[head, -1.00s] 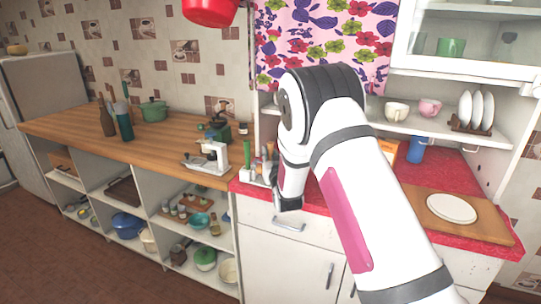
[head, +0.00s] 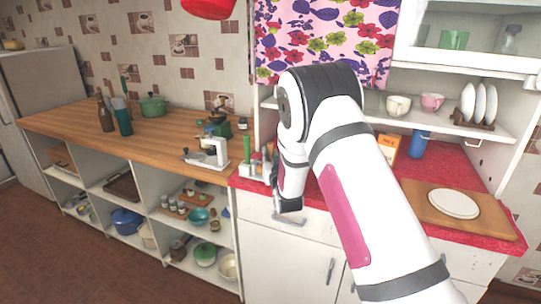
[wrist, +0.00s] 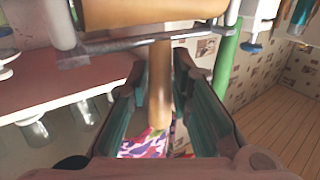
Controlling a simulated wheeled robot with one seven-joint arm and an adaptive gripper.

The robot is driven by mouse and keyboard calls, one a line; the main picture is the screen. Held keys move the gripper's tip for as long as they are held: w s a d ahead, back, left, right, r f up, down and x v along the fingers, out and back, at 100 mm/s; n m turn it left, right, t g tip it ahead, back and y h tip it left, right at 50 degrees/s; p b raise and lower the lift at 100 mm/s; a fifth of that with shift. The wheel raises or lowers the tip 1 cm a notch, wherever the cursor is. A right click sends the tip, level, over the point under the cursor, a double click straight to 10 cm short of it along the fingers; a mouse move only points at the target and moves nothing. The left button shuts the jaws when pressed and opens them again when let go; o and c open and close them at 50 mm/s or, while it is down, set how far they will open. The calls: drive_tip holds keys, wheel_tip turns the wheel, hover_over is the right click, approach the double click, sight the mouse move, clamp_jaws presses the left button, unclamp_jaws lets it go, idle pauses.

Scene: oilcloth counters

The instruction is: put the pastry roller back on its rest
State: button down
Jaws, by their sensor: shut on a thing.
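In the wrist view the pastry roller shows as a thick pale wooden body (wrist: 150,14) at the top with a narrower handle (wrist: 159,85) below it. My gripper (wrist: 155,105) is shut on that handle, one dark finger on each side. A grey metal bar (wrist: 130,42) crosses just by the body's end; I cannot tell whether they touch, or whether the bar is part of the rest. In the head view my wrist hides the roller and most of the gripper. A white holder (head: 250,172) with upright tools, one with a green handle (head: 247,148), stands just left of my wrist.
The red counter (head: 400,190) holds a blue cup (head: 419,144), an orange box (head: 388,147) and a board with a white plate (head: 453,203). A white device (head: 208,155) stands on the wooden counter at left. A shelf with cups (head: 398,105) is above.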

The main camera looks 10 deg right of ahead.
drive_tip(key=c, duration=1.4)
unclamp_jaws()
drive_tip(key=shift+o, duration=0.2)
drive_tip(key=shift+s, duration=0.15)
drive_tip(key=s, duration=1.1)
drive_tip(key=s+r+g, duration=0.7)
drive_tip(key=s+r, duration=0.5)
drive_tip(key=s+r+g, duration=0.2)
drive_tip(key=s+g, duration=0.4)
drive_tip(key=s, duration=2.3)
drive_tip(key=shift+s+d+y, duration=0.2)
drive_tip(key=shift+s+y, duration=0.05)
drive_tip(key=shift+y, duration=0.05)
